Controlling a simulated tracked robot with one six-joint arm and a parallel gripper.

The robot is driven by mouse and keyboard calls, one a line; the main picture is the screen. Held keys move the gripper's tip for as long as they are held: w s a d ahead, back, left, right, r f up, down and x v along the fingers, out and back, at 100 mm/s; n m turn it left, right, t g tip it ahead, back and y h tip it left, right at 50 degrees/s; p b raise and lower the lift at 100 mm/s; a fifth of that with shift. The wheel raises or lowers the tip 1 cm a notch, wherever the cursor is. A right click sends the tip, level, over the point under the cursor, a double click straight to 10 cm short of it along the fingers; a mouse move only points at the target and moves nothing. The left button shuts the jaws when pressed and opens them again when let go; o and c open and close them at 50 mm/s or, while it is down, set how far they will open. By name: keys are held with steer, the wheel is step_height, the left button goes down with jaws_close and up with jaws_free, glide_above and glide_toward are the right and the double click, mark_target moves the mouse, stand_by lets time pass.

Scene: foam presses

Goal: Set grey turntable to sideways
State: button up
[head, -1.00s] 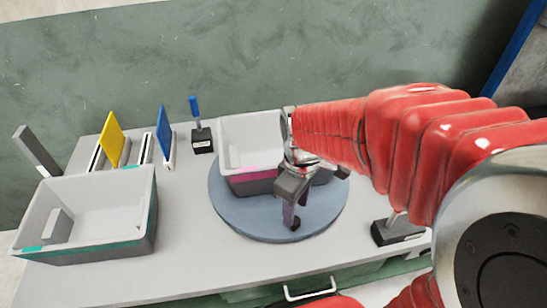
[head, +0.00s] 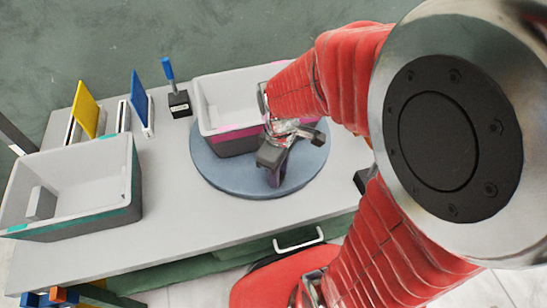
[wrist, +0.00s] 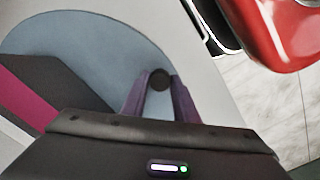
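The turntable (head: 218,172) is a round blue-grey disc on the table. A pale grey bin with a pink stripe (head: 235,143) stands on its far side, partly hidden by my arm. My gripper (head: 273,184) is low over the disc's near right part, in front of the bin. In the wrist view, a dark round knob (wrist: 160,79) stands near the disc's edge. The two purple fingers of my gripper (wrist: 160,84) are on either side of the knob and appear to touch it. The knob is hidden behind the fingers in the head view.
A grey bin with a teal stripe (head: 128,193) stands at the table's left. Behind it are a yellow panel (head: 88,109), a blue panel (head: 138,98) and a blue-handled lever (head: 168,70). A drawer handle (head: 298,239) is on the table's front.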

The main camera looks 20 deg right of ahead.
jaws_close()
steer(key=shift+d, duration=0.2)
stand_by(0.3)
